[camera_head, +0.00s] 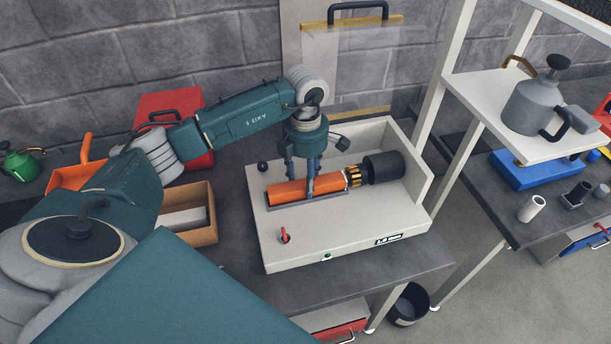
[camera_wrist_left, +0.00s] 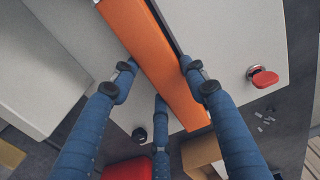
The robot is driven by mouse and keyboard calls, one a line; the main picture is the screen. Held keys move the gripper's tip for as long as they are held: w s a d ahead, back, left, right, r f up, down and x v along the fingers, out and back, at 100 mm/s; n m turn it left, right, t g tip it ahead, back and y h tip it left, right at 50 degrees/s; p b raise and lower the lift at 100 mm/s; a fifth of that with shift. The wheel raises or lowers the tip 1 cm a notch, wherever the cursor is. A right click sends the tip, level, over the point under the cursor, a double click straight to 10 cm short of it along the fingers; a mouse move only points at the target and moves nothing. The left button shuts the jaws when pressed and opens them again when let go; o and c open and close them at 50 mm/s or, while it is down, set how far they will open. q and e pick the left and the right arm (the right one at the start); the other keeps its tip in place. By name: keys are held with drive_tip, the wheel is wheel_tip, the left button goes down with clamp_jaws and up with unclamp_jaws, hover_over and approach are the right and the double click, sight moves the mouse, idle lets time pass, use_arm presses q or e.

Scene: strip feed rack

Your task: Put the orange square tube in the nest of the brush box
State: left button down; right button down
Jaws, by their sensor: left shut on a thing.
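The brush box (camera_head: 385,218) is a pale grey tray-like housing on the dark bench. It has a raised back and right wall, a black round motor-like part (camera_head: 383,167) and a brush with gold bristles (camera_head: 354,177). The orange square tube (camera_head: 290,192) lies level along the dark-edged nest (camera_head: 318,203), its right end close to the brush. I cannot tell whether it rests fully on the nest floor. My left gripper (camera_head: 312,187) points down with its blue fingers shut around the tube. The left wrist view shows the tube (camera_wrist_left: 150,50) between the fingers (camera_wrist_left: 158,80). My right gripper is out of view.
A red switch (camera_head: 285,237) and a black knob (camera_head: 262,166) sit on the box. A cardboard box (camera_head: 200,232) and a red case (camera_head: 172,108) stand left. A white-posted rack (camera_head: 432,120) with a grey can (camera_head: 535,105) stands right. A clear panel (camera_head: 350,65) hangs behind.

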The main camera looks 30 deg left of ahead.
use_arm(q)
drive_tip(key=shift+f, duration=0.15)
drive_tip(key=c, duration=1.2)
unclamp_jaws()
drive_tip(key=shift+o, duration=1.3)
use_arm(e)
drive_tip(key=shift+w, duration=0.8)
